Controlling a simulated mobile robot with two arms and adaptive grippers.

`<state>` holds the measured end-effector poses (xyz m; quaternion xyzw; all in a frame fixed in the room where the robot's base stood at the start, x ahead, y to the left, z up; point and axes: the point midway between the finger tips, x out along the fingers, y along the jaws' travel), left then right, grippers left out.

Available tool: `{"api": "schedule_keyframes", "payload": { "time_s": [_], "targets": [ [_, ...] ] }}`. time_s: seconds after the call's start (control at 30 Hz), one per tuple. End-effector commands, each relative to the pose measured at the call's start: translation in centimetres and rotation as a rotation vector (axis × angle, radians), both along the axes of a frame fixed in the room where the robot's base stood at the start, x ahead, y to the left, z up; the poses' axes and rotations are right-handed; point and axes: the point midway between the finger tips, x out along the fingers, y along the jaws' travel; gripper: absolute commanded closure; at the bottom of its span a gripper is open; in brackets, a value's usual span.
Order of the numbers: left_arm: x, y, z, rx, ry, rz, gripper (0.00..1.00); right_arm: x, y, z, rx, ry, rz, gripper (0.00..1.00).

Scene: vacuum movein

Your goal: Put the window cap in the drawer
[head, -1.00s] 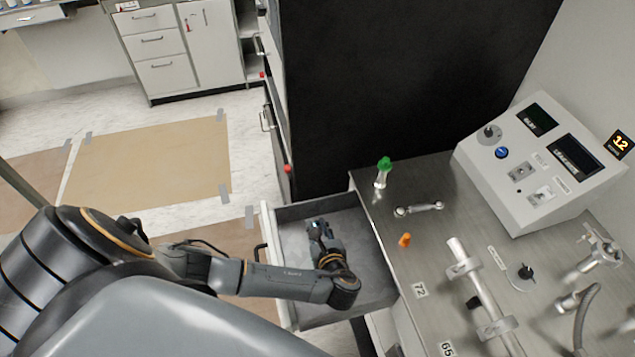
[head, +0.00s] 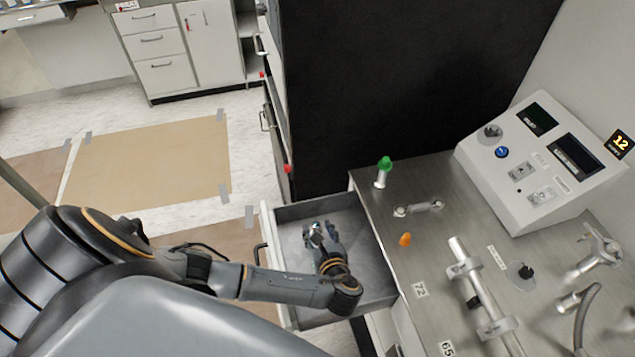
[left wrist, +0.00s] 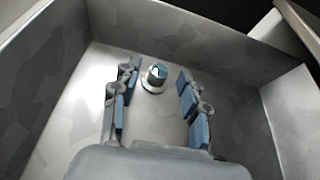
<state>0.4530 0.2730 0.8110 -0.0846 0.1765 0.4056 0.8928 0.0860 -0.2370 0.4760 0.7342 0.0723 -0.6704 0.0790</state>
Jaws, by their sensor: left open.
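The drawer (head: 291,212) is pulled open at the left side of the metal bench. My left gripper (head: 319,232) reaches down inside it, with its fingers spread wide. A small round piece with a dark teal top and pale flange, which looks like the window cap (left wrist: 153,80), is on the drawer floor in the left wrist view. It is near the fingertips, between the two open fingers and apart from both. In the head view, the gripper partly hides this piece. My right gripper is not in view.
The metal bench (head: 440,245) beside the drawer holds a green-capped bottle (head: 383,172), an orange piece (head: 405,240), a metal fitting (head: 419,208), a tube in clamps and a control box (head: 540,165). A tall black panel (head: 410,80) stands behind the drawer.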

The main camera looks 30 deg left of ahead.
Motion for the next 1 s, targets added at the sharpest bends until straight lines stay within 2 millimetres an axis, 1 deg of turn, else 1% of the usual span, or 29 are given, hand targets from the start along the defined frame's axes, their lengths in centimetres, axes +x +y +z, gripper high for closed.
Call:
{"api": "schedule_keyframes", "payload": {
  "time_s": [0.03, 0.2, 0.4, 0.93, 1.0],
  "targets": [
    [-0.6, -0.7, 0.2, -0.004, 0.000, -0.002, 0.56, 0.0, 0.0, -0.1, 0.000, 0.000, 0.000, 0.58],
    [-2.4, -2.8, 1.3, -0.005, 0.000, -0.001, 0.56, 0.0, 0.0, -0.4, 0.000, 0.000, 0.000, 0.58],
    [-3.6, -4.1, 2.2, -0.003, 0.000, 0.001, 0.56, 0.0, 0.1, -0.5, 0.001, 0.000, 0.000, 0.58],
    [-3.8, -4.3, 2.4, -0.001, 0.000, 0.000, 0.56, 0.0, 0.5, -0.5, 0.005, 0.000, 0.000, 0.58],
    [-3.8, -4.3, 2.6, -0.001, -0.001, 0.001, 0.56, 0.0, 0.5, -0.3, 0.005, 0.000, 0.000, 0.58]
  ]
}}
